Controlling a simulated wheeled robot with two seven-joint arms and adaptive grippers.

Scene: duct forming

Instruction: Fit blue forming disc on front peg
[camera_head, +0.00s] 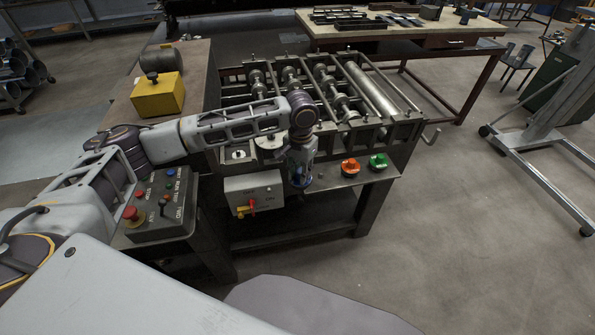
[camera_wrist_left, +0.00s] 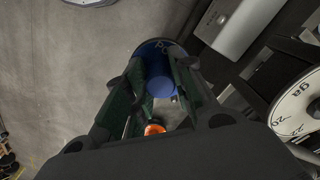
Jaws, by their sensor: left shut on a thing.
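My left gripper (camera_head: 301,178) points down over the front edge of the roller machine. It is shut on the blue forming disc (camera_head: 301,183), mostly hidden by the fingers. In the left wrist view the blue disc (camera_wrist_left: 162,86) shows between the dark fingers of the left gripper (camera_wrist_left: 158,92), with a blue rim beyond them. An orange disc (camera_head: 349,166) and a green disc (camera_head: 378,161) sit to the right on the machine's front ledge. The orange one also shows in the wrist view (camera_wrist_left: 154,129). I cannot make out the front peg. My right gripper is out of view.
The machine's rollers (camera_head: 325,85) and bars lie behind the gripper. A switch box (camera_head: 253,193) with a red-yellow handle hangs below the ledge. A button panel (camera_head: 160,210) stands at the left. A numbered dial (camera_wrist_left: 295,105) is close at the right of the wrist view.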

